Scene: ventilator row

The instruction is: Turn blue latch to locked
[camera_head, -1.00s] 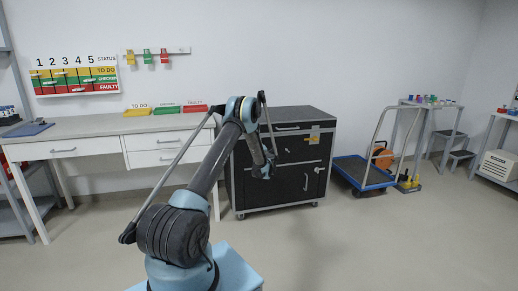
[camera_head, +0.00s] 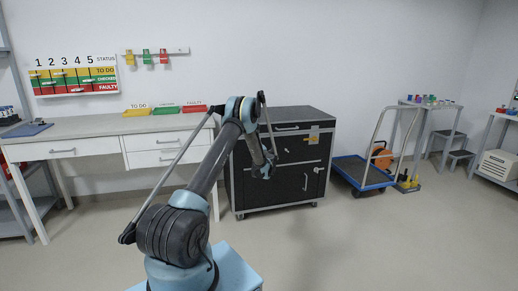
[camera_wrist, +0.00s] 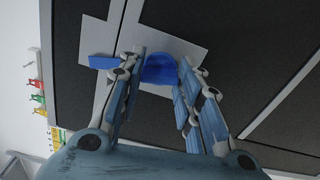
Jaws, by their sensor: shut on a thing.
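The blue latch (camera_wrist: 160,74) shows in the wrist view between the two fingers of my gripper (camera_wrist: 162,60), which is shut on it. The latch sits on a light grey plate (camera_wrist: 180,30) on the dark cabinet front. A second flat blue piece (camera_wrist: 102,62) lies left of the fingers; I cannot tell whether it belongs to the latch. In the head view my gripper (camera_head: 272,158) is at the front of the dark cabinet (camera_head: 302,188), at its left part. There the latch is hidden behind my arm and gripper.
The cabinet has drawer handles and stands on castors. A white workbench (camera_head: 90,127) with drawers stands to its left. A blue platform trolley (camera_head: 362,172) stands to its right. The floor in front of the cabinet is clear.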

